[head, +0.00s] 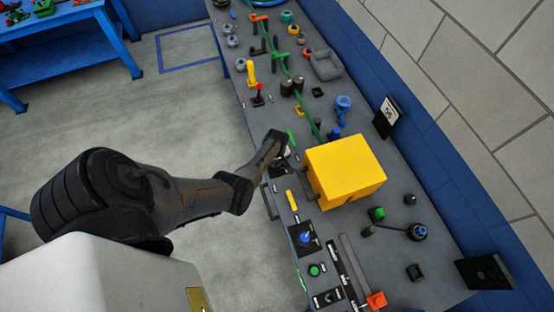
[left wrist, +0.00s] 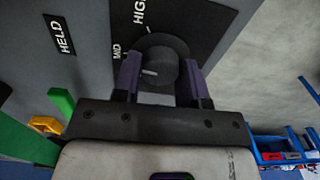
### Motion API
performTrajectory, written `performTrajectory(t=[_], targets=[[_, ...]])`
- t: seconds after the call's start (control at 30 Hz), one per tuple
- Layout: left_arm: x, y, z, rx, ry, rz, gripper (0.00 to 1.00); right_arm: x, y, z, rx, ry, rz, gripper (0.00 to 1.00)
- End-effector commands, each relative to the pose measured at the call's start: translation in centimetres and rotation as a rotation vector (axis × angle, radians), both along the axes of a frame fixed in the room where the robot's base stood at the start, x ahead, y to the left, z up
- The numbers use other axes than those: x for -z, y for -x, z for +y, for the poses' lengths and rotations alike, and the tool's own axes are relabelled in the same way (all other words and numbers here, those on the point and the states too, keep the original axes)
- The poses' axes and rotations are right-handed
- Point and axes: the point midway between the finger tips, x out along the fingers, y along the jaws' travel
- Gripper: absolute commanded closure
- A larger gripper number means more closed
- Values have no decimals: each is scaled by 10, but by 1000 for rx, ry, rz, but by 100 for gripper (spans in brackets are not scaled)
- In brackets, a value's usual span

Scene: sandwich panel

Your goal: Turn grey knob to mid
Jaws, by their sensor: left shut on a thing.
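The grey knob (left wrist: 163,50) is dark and round on a black plate in the left wrist view. The label MID (left wrist: 117,52) is at its left and HIGH (left wrist: 139,10) is above it. A short white mark on the knob's face points left in the picture, a little below the MID label. My left gripper (left wrist: 160,66) has one finger on each side of the knob and is shut on it. In the head view my left gripper (head: 279,147) is at the panel's near edge and hides most of the knob. My right gripper is not in view.
A large yellow box (head: 345,170) stands on the panel (head: 385,245) just right of my left gripper. A yellow handle (head: 292,200) and a blue joystick (head: 305,237) are nearby. A green cable (head: 300,90) runs along the panel.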

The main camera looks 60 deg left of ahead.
Motion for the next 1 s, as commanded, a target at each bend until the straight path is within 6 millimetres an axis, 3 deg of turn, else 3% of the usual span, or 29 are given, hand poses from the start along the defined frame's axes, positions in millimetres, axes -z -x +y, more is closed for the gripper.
performTrajectory(t=[0.77, 0.8, 1.0], targets=[[1, 0, 1, -85, -2, 0, 85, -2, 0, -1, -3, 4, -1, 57], [1, 0, 1, -85, -2, 0, 58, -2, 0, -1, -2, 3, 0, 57], [1, 0, 0, -84, -1, 0, 39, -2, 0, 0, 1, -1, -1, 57]])
